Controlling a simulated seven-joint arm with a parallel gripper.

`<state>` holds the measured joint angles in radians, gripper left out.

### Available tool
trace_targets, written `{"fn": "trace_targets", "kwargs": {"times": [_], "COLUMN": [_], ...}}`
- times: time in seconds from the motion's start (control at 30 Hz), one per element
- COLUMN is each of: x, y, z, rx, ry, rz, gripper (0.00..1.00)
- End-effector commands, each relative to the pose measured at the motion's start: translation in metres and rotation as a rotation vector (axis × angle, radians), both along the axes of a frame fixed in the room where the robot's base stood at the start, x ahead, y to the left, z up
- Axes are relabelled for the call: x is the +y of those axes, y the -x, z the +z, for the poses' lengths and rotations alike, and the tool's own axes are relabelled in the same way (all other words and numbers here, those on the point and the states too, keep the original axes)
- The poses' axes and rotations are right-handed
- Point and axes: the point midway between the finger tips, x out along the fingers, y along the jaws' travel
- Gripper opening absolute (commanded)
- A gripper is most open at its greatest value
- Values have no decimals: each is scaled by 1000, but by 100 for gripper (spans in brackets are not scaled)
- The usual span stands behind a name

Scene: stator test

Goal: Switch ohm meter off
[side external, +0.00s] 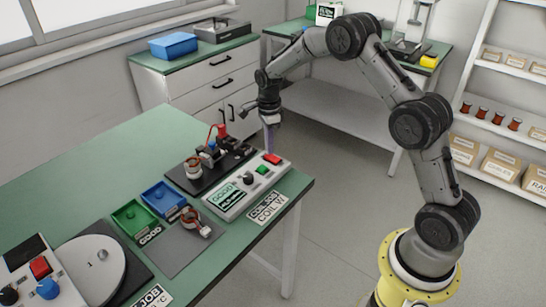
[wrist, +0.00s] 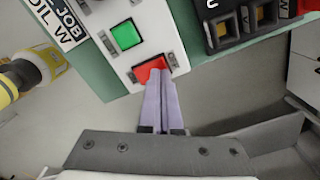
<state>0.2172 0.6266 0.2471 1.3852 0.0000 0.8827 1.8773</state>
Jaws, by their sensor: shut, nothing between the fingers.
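The ohm meter (side external: 240,188) is a white box near the right edge of the green table, with a lit display (side external: 226,194) that reads GOOD, a black knob, a green button (side external: 262,169) and a red button (side external: 271,159). In the wrist view the green button (wrist: 125,36) and the red button (wrist: 150,68) show on the white panel. My gripper (side external: 269,148) is shut and empty, pointing down at the red-button end of the meter. In the wrist view its fingertips (wrist: 156,76) overlap the red button's lower part; I cannot tell whether they touch it.
Behind the meter is a black test fixture (side external: 215,160) with a copper-wound stator. A blue tray (side external: 163,199), a green tray (side external: 134,217) and another stator (side external: 191,216) on a grey mat lie to the left. A label card (side external: 267,207) lies in front of the meter.

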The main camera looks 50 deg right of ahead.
Motion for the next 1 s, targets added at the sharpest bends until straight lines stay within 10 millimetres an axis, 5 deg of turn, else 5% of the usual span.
{"fn": "trace_targets", "kwargs": {"times": [1.0], "x": [0], "y": [0], "z": [-14], "rx": [1], "ry": [-1], "rz": [0], "gripper": [0]}}
